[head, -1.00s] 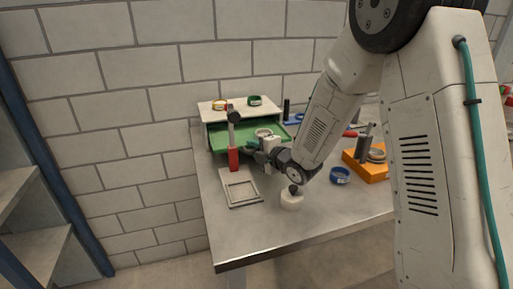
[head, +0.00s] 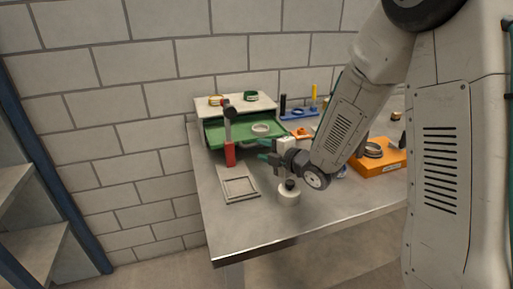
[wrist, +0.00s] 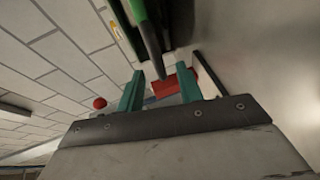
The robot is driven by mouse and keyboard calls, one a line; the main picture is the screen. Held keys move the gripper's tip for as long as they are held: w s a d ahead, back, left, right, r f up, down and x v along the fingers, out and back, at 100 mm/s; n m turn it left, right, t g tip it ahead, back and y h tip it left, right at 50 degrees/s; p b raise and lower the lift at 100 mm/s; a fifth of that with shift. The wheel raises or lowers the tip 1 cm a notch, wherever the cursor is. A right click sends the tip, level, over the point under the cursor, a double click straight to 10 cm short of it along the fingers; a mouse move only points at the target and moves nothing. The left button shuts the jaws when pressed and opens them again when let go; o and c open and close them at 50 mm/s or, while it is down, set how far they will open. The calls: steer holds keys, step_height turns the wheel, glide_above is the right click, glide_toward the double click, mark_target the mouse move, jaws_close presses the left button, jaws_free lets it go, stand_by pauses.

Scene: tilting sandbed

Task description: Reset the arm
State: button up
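My gripper (head: 262,150) is at the end of my arm, over the table in front of the green tray (head: 222,137). A pale ring (head: 261,128) lies on the green tray, apart from the fingers. A post with a red base (head: 230,154) and dark top stands left of the gripper. A red block (wrist: 172,84) shows beyond the fingers in the wrist view.
A grey square frame (head: 240,188) and a white round piece with a dark knob (head: 289,194) are on the table (head: 320,214). An orange box (head: 380,165) is at right, partly behind my arm. A blue rack (head: 300,114) stands behind. The front left table is clear.

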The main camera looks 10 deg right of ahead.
steer(key=shift+s+d+r, duration=0.1)
steer(key=shift+s+d, duration=0.1)
steer(key=shift+s, duration=0.2)
steer(key=s+d+r+m+g+h, duration=0.4)
steer(key=s+d+r+m+h, duration=0.45)
steer(key=s+r+m, duration=0.55)
steer(key=s+a+r+m+g+y, duration=0.15)
steer(key=s+m+g, duration=0.25)
steer(key=s+m, duration=0.7)
steer(key=s+f+n+g, duration=0.2)
steer(key=s+f+g, duration=0.2)
steer(key=s, duration=0.7)
steer(key=shift+s+g, duration=0.3)
